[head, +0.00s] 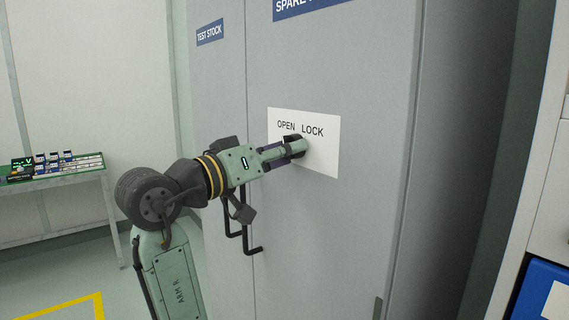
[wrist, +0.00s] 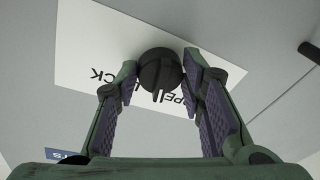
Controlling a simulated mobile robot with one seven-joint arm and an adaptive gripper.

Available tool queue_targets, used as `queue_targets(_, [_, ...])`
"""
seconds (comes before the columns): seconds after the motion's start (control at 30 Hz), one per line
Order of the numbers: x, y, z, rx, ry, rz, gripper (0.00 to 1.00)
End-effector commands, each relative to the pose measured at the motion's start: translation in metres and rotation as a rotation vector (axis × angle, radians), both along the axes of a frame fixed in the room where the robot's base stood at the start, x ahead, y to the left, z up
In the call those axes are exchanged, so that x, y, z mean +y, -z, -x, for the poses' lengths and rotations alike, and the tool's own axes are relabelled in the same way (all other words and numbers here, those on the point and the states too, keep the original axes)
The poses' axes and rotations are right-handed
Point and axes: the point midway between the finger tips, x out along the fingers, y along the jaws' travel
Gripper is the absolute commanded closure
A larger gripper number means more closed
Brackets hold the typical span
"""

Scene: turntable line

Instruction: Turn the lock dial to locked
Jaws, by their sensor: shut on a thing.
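The lock dial (wrist: 158,68) is a round black knob with a raised ridge. It sits on a white label plate (head: 322,160) marked OPEN on the left and LOCK on the right, on the grey cabinet door. My gripper (head: 298,147) is at the plate with its fingers around the dial, which they mostly hide in the head view. In the wrist view the picture is turned over, and my gripper (wrist: 161,70) has one fingertip on each side of the dial. The ridge shows near the lettering; I cannot tell exactly which word it points to.
Black door handles (head: 253,235) stick out below my wrist. A green-topped bench (head: 60,172) with small devices stands at the far left. A blue bin (head: 545,290) is at the lower right. The door around the plate is clear.

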Motion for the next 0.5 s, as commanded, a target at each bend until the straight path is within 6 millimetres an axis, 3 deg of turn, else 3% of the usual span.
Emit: queue_targets(0.5, [0.0019,0.0043,-0.0023,-0.398,-0.001,-0.287,0.92])
